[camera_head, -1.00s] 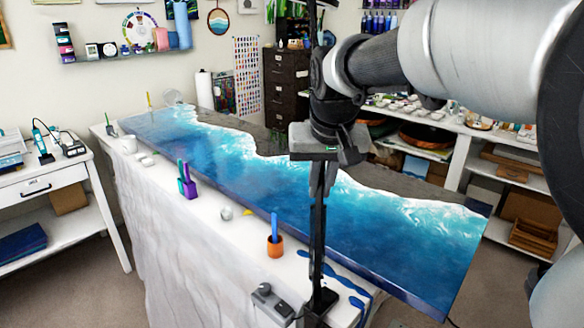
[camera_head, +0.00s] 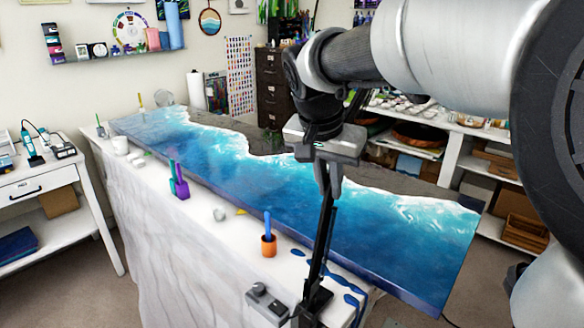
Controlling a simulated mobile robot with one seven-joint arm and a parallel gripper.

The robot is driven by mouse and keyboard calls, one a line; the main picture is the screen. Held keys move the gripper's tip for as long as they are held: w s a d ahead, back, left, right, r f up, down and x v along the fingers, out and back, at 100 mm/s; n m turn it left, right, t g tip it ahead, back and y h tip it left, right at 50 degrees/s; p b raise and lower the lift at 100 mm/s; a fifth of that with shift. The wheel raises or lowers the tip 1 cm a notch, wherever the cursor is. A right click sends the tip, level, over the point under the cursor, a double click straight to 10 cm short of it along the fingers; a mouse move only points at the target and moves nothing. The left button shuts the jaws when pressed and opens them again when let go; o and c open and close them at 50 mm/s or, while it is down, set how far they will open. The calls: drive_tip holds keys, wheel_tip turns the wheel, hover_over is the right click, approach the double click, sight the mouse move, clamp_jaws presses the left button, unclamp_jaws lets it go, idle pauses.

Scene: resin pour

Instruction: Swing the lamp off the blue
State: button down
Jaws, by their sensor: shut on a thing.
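The lamp (camera_head: 321,240) shows as a thin black arm rising from a dark base at the near edge of the covered table. Its arm leans to the right. My gripper (camera_head: 329,172) is shut on the upper part of this arm, above the blue slab. The lamp's head cannot be made out; my arm covers the area above the grip. The blue (camera_head: 385,225) is a long resin slab with white wave lines and a dark grey far side, lying on the table. The lamp arm crosses in front of its near edge.
An orange cup (camera_head: 268,246) with a blue stick, a purple holder (camera_head: 180,188) and a grey control box (camera_head: 266,303) stand along the table's near edge. Blue spills (camera_head: 349,300) lie by the lamp base. Shelves (camera_head: 470,135) stand behind the slab.

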drive_tip(key=shift+d, duration=0.1)
drive_tip(key=c, duration=1.8)
unclamp_jaws()
drive_tip(key=shift+o, duration=0.2)
drive_tip(key=shift+r, duration=0.1)
drive_tip(key=p+v, duration=0.2)
drive_tip(key=v, duration=1.5)
drive_tip(key=shift+r, duration=0.15)
